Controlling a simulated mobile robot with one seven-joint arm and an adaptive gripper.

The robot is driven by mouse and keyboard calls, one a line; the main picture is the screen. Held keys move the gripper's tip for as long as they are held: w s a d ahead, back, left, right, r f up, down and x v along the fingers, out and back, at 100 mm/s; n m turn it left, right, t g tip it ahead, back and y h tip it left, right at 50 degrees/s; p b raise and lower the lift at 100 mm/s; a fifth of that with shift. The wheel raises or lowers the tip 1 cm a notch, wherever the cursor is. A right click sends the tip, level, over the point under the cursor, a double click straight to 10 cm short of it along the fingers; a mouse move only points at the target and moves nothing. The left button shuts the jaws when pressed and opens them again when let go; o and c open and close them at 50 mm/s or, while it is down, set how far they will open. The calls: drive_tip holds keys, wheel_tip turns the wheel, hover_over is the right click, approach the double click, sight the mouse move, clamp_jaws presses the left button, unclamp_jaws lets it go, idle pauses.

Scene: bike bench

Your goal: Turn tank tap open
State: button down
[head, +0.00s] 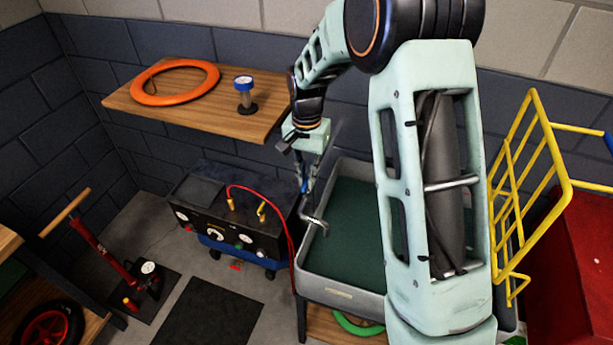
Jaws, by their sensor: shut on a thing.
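A grey tank (341,292) with a dark green inside stands right of centre, partly hidden behind my arm. A bent metal spout (314,221) shows at the tank's left back edge, its end turned down. My gripper (307,186) points down just above this spout, at the tank's back left corner. Its fingers are shut around the upper part of the tap, where a bit of blue shows. The handle is mostly hidden by the fingers, so its angle cannot be told. No water is visible from the spout.
A black unit (222,222) with gauges, a red hose and yellow fittings stands close left of the tank. A wooden shelf (190,122) holds an orange ring (174,82) and a blue-topped gauge (244,95). A yellow rack (520,190) stands right.

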drive_tip(key=n+b, duration=0.1)
drive_tip(key=n, duration=0.2)
drive_tip(key=shift+n, duration=0.3)
drive_tip(key=n+b, duration=0.1)
drive_tip(key=n, duration=0.3)
drive_tip(key=shift+n, duration=0.3)
drive_tip(key=n, duration=0.4)
drive_tip(key=shift+n, duration=2)
drive_tip(key=shift+w, duration=0.1)
drive_tip(key=c, duration=2)
unclamp_jaws()
drive_tip(key=shift+c, duration=0.2)
